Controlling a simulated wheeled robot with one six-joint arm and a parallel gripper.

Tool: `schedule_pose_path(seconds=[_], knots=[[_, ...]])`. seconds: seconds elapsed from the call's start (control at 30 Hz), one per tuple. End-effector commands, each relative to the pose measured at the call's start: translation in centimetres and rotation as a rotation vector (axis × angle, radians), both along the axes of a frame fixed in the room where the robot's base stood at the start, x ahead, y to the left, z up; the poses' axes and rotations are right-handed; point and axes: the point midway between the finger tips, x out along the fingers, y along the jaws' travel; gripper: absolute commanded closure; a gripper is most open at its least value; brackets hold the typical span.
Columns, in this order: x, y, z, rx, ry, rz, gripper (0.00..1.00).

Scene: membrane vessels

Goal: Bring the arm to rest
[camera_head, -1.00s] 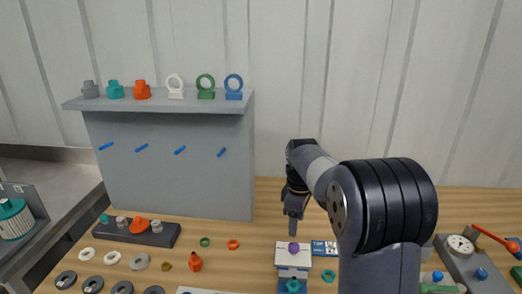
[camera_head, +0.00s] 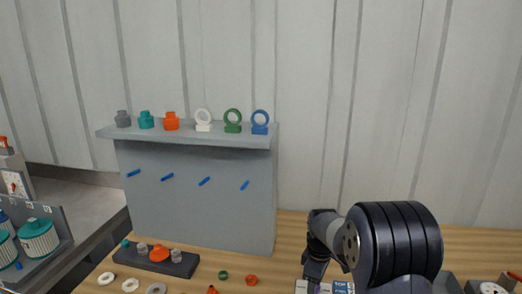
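My arm reaches up from the bottom right, with its large black ribbed joint in front of the wooden table. My gripper (camera_head: 313,278) hangs pointing down from the arm's dark wrist, at the lower edge of the picture. It is over the table, right of the grey shelf unit (camera_head: 200,205). Its fingertips are small and dark at the picture's lower edge, so I cannot see whether they are apart. I see nothing clearly held in it.
Grey, teal and orange fittings and white, green and blue (camera_head: 260,121) ring stands line the shelf top. A dark block with small fittings (camera_head: 185,268) and loose rings lie on the table. White panels (camera_head: 341,287) lie close beside my gripper. Teal-topped vessels (camera_head: 39,238) stand left.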

Motion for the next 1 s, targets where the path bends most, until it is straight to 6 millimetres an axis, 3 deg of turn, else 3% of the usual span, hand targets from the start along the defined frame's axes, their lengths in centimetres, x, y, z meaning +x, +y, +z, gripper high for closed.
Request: schedule_pose_path(seconds=[0.27, 0.7, 1.0], knots=[[0.1, 0.0, 2.4, 0.000, -0.006, 0.011, 0.48], [0.1, 0.0, 11.2, 0.000, -0.006, 0.012, 0.48], [-0.1, 0.0, 4.6, 0.000, 0.004, 0.011, 0.48]])
